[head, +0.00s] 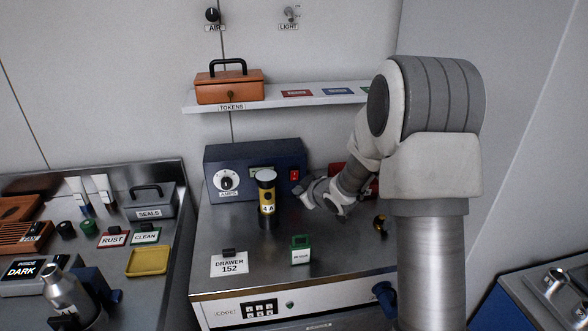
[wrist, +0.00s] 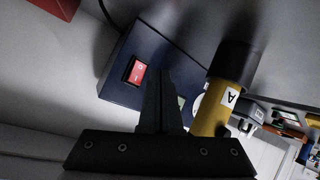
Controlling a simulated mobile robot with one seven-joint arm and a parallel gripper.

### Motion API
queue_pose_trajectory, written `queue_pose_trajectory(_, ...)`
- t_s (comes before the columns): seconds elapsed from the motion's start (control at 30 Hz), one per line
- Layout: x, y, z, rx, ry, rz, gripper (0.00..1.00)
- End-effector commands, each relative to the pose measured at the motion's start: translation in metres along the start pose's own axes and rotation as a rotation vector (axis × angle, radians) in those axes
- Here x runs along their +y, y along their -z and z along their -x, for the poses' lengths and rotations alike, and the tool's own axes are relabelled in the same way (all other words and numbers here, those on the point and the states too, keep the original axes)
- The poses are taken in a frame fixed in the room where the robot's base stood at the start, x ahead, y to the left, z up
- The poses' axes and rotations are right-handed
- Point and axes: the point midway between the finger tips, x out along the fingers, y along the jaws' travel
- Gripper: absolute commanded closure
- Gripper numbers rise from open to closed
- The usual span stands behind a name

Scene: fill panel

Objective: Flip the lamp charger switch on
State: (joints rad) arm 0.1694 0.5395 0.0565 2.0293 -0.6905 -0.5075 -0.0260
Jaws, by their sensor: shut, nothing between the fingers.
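The lamp charger is a dark blue box (head: 250,158) at the back of the steel bench, with an AMPS dial (head: 226,181) on its front. Its red switch (head: 295,176) is at the right end of the front face. In the wrist view the red rocker switch (wrist: 137,70) shows on the blue face. My gripper (head: 302,196) is in front of the box, just below and right of the switch. In the wrist view my gripper's fingers (wrist: 154,76) are shut together and empty, with their tips beside the switch. I cannot tell whether they touch the box.
A yellow and black lamp (head: 267,200) stands upright in front of the charger, close to my gripper. A green-topped block (head: 300,250) and a DRAWER 152 sign (head: 229,263) are nearer the bench front. A red object (head: 340,170) is behind my arm. A shelf (head: 275,101) hangs above.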

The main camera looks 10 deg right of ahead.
Motion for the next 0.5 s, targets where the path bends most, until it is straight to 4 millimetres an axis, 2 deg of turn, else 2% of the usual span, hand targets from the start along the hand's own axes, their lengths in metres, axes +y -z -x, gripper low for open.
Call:
queue_pose_trajectory(0.03, 0.005, 0.007, -0.004, 0.000, 0.001, 0.000, 1.00)
queue_pose_trajectory(0.2, 0.014, 0.014, -0.017, -0.001, 0.000, 0.000, 1.00)
queue_pose_trajectory(0.5, 0.019, 0.019, -0.026, -0.002, 0.000, 0.000, 1.00)
